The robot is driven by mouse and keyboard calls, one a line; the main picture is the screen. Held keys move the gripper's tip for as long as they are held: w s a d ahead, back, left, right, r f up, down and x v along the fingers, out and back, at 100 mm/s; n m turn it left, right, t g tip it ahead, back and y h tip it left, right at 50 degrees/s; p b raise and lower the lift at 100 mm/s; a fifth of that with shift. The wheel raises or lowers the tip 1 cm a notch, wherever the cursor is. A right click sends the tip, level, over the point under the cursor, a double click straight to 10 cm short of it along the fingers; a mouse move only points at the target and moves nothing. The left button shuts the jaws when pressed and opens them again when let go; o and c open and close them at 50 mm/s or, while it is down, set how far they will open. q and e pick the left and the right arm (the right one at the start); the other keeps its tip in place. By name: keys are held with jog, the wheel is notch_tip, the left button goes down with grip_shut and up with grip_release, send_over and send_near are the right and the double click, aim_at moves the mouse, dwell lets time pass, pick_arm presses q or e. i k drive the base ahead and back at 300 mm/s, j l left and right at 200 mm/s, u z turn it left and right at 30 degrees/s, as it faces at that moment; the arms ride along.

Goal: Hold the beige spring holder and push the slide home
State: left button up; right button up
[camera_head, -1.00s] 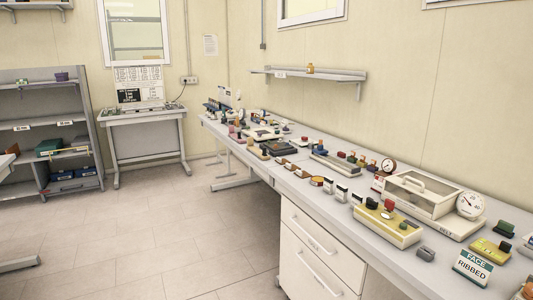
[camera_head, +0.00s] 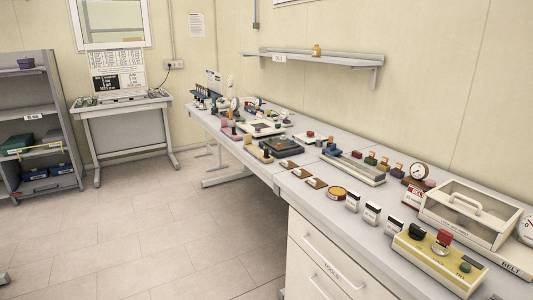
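Neither of my grippers is in view. I cannot single out the beige spring holder or its slide for certain; several small beige pieces stand on the long bench (camera_head: 392,232). Among them are a long beige base with a dark blue block (camera_head: 362,171) near the middle and a cream box with a yellow top and dark, red and green knobs (camera_head: 418,260) at the near right. A small beige upright piece (camera_head: 247,140) stands farther along the bench, too small to make out.
A cream case with a clear lid and handle (camera_head: 487,231) stands at the right. A dial gauge (camera_head: 418,170) is behind it. Drawers (camera_head: 318,262) fill the near bench front. A wall shelf (camera_head: 322,58) hangs above. A side table (camera_head: 122,110) and grey rack (camera_head: 38,110) stand left. The floor (camera_head: 165,230) is clear.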

aim_at(265, 155)
jog(key=i+j+u, duration=0.3)
jog(key=i, duration=0.25)
jog(key=i+u, duration=0.35)
jog(key=i, duration=0.2)
jog(key=i+j+z, duration=0.1)
jog(key=i, duration=0.35)
jog(key=i+j+z, duration=0.1)
jog(key=i, duration=0.35)
jog(key=i+j, duration=0.15)
jog(key=i, duration=0.3)
jog(key=z, duration=0.05)
